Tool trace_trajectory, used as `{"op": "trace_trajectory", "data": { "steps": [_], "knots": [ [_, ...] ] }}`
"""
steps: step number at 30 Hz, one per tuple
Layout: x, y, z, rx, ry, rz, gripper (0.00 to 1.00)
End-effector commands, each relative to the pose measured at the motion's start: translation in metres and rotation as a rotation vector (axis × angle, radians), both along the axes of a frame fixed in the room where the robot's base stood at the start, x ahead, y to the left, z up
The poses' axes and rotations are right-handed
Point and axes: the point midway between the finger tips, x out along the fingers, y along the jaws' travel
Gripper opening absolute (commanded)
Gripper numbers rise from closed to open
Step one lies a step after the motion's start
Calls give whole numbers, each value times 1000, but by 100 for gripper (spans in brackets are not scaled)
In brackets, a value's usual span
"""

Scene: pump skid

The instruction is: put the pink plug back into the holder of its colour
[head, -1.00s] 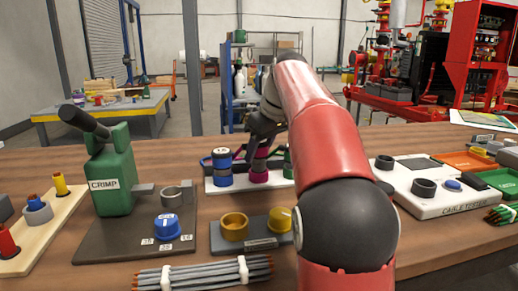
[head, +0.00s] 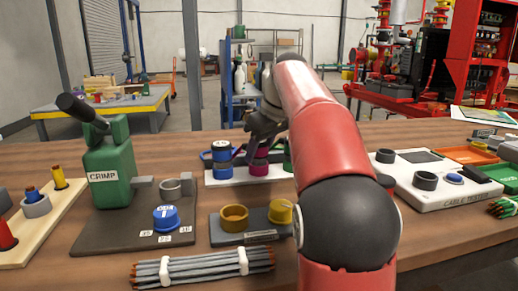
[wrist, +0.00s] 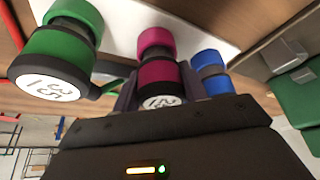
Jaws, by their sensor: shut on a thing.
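My gripper (head: 258,142) is shut on the pink plug (wrist: 158,73), with its fingers at the plug's sides. The plug has a dark collar and a white number label. It stands upright in line with the pink holder (wrist: 156,38) on the white rack; the holder also shows in the head view (head: 259,169). The plug is at the holder's mouth or in it; I cannot tell how deep. A blue plug (head: 221,146) stands in its holder on the left. A green plug (wrist: 58,55) stands on the other side, mostly hidden by my arm in the head view.
The blue and green plugs stand close on both sides of my gripper. In front are a grey block with a yellow ring (head: 234,217), a bundle of grey cables (head: 200,267) and a green crimp press (head: 110,170). A white cable tester (head: 440,190) is right.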

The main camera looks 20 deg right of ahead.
Motion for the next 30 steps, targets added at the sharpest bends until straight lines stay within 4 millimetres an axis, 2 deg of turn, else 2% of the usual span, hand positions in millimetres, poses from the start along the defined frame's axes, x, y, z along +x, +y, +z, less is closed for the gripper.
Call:
{"op": "trace_trajectory", "data": {
  "steps": [3, 4, 9, 10, 20, 30],
  "knots": [
    [0, 0, 0, 0, 0, 0, 11],
    [0, 0, 0, 0, 0, 0, 44],
    [0, 0, 0, 0, 0, 0, 66],
    [0, 0, 0, 0, 0, 0, 68],
    [-2, -1, 6, 0, 0, 0, 68],
    [-21, -11, 57, -1, -2, -2, 68]
  ]
}}
